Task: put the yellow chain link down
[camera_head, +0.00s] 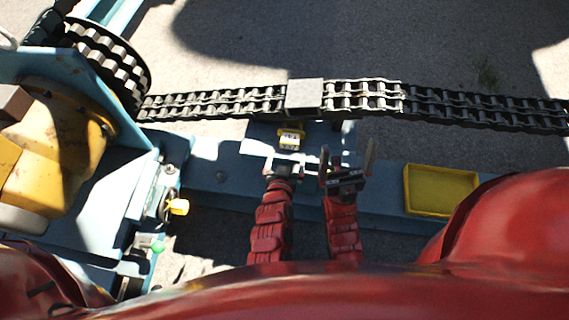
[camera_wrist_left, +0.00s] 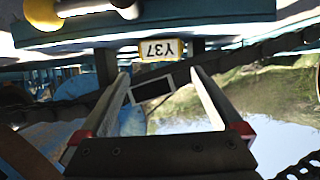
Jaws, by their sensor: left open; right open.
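The small yellow chain link (camera_head: 291,138), with a white label face, rests by the blue bench just beyond my left gripper (camera_head: 286,166). In the left wrist view the link (camera_wrist_left: 161,49) shows a label reading Y37. It lies past the tips of my left gripper (camera_wrist_left: 160,74), between their lines and apart from them. The left jaws are open with nothing between them. My right gripper (camera_head: 347,158) is open and empty, to the right of the left one. What supports the link underneath cannot be told.
A long dark double chain (camera_head: 215,103) runs across behind the grippers, with a grey block (camera_head: 305,93) over it. A toothed reel (camera_head: 108,62) and yellow motor housing (camera_head: 55,140) stand at the left. A yellow tray (camera_head: 441,190) on the right looks empty.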

